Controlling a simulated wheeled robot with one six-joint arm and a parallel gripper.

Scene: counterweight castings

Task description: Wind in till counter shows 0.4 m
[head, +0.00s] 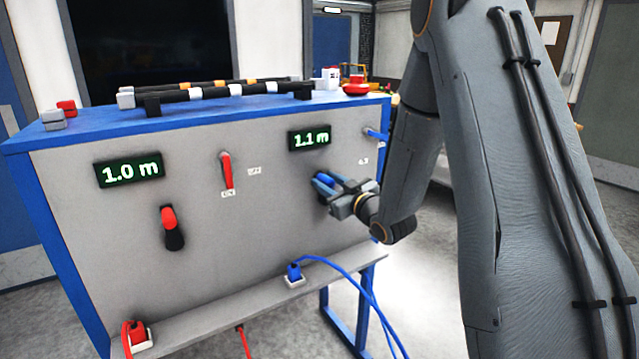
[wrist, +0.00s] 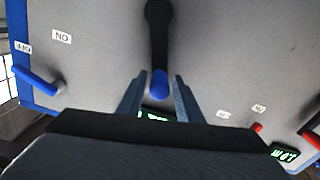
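A grey panel (head: 120,235) in a blue frame carries two green counters. The right counter (head: 309,139) reads 1.1 m, and the left counter (head: 129,171) reads 1.0 m. My gripper (head: 325,184) is at the blue-handled crank below the right counter. In the wrist view, the crank's blue knob (wrist: 160,85) stands between my two open fingers (wrist: 158,97), with a gap on each side. Its black crank arm (wrist: 157,30) runs away from the knob. A red-handled crank (head: 169,218) is below the left counter.
A blue lever (wrist: 38,78) points towards the OFF label (wrist: 23,47), beside an ON label (wrist: 62,37). A red lever (head: 226,172) is mid-panel. A blue plug (head: 294,271) and red plug (head: 137,333) sit on the lower ledge, with cables hanging. Striped bars (head: 235,90) lie on top.

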